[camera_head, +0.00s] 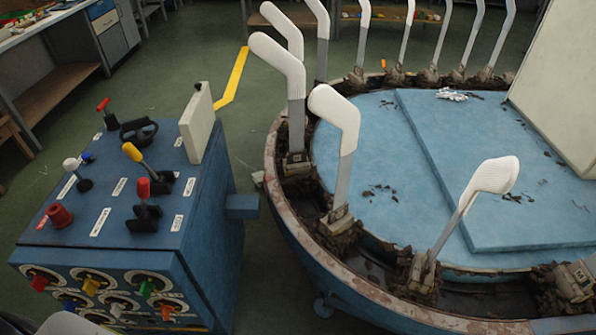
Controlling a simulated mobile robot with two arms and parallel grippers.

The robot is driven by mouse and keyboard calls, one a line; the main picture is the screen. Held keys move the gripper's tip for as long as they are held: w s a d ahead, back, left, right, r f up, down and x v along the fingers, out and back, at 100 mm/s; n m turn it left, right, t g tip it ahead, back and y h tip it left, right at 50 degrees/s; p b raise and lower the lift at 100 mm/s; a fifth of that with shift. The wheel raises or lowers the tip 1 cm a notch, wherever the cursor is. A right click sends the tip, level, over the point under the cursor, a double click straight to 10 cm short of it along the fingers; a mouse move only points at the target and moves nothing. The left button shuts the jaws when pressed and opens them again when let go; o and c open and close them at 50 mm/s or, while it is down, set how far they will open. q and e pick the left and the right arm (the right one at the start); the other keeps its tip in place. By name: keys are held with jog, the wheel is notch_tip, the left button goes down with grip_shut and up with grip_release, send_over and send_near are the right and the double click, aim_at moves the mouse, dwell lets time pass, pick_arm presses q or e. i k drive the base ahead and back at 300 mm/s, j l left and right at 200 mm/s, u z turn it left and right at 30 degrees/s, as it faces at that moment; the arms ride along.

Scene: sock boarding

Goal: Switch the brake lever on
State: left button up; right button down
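A blue control console (120,255) stands at the left. Its sloped top carries several levers: a yellow-handled lever (132,152), a red-tipped lever (144,188) nearer the front, and a small red-tipped lever (104,106) at the back left. The yellow handle leans to the left and the front red-tipped lever stands nearly upright. White labels sit beside the levers, but their text is too small to read, so I cannot tell which one is the brake lever.
The console top also has a white knob (71,164), a red button (59,215) and an upright pale panel (197,122). Coloured switches line its front. A round blue machine (370,150) with white foot-shaped forms (335,115) stands close at the right. Green floor lies between.

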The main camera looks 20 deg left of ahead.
aim_at(143, 184)
jog(key=j+u, duration=0.2)
jog(key=u, duration=1.4)
jog(key=i+l, duration=0.05)
